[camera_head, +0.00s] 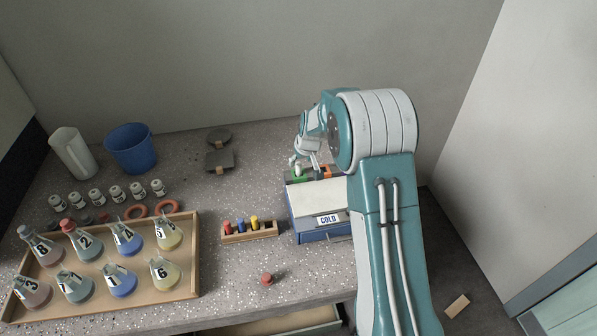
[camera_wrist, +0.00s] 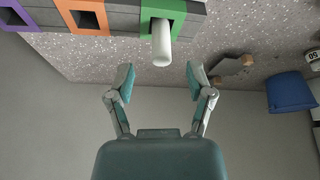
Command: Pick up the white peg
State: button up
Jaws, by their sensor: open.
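The white peg (camera_wrist: 161,48) shows in the wrist view, sticking out of a green square socket (camera_wrist: 177,13) at the top middle. Its free end points toward my gripper (camera_wrist: 160,82), which is open with a finger on either side of the peg's line. The peg's tip lies just short of the space between the fingertips, and no finger touches it. In the head view my gripper (camera_head: 304,162) is over the back of the blue and white box marked COLD (camera_head: 318,236), by the green socket (camera_head: 299,178). My arm hides part of the box.
Orange (camera_wrist: 88,17) and purple (camera_wrist: 16,14) sockets sit beside the green one. A wooden tray of numbered flasks (camera_head: 185,292), a rack of coloured pegs (camera_head: 249,237), a blue bucket (camera_head: 131,149) and a white cylinder (camera_head: 72,153) stand left. The bench between rack and bucket is mostly clear.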

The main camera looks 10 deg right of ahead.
aim_at(299, 164)
jog(key=x, duration=0.3)
jog(key=shift+w+a+f, duration=0.1)
jog(key=shift+w+f, duration=0.05)
jog(key=shift+f, duration=0.2)
grip_shut()
jog(key=shift+r, duration=0.1)
